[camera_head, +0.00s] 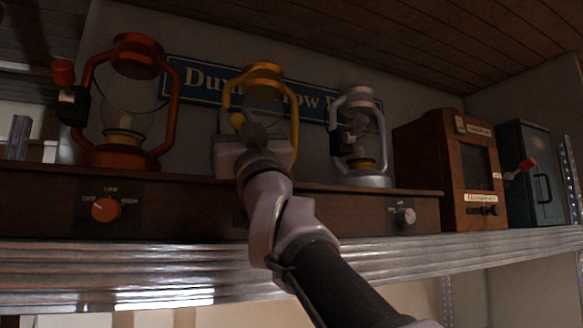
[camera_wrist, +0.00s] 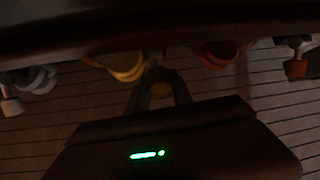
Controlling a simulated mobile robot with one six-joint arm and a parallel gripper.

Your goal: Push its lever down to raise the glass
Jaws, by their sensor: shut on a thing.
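A yellow lantern (camera_head: 264,72) stands in the middle of the wooden base, with its top also showing in the wrist view (camera_wrist: 128,69). My gripper (camera_wrist: 160,86) reaches up to its front and hides most of its lower half and glass. The fingers are shut on a small yellowish lever knob (camera_wrist: 167,75) at the lantern's left side; the knob also shows in the head view (camera_head: 238,119). The rest of the lever is hidden behind my gripper, and the wrist view is dark.
A red lantern (camera_head: 137,158) with a raised red-knobbed lever (camera_head: 63,73) stands left. A silver lantern (camera_head: 362,181) stands right. The wooden base (camera_head: 180,205) bears an orange dial (camera_head: 106,209) and a grey knob (camera_head: 405,216). A wooden box (camera_head: 425,165) and green metal box (camera_head: 525,150) stand further right.

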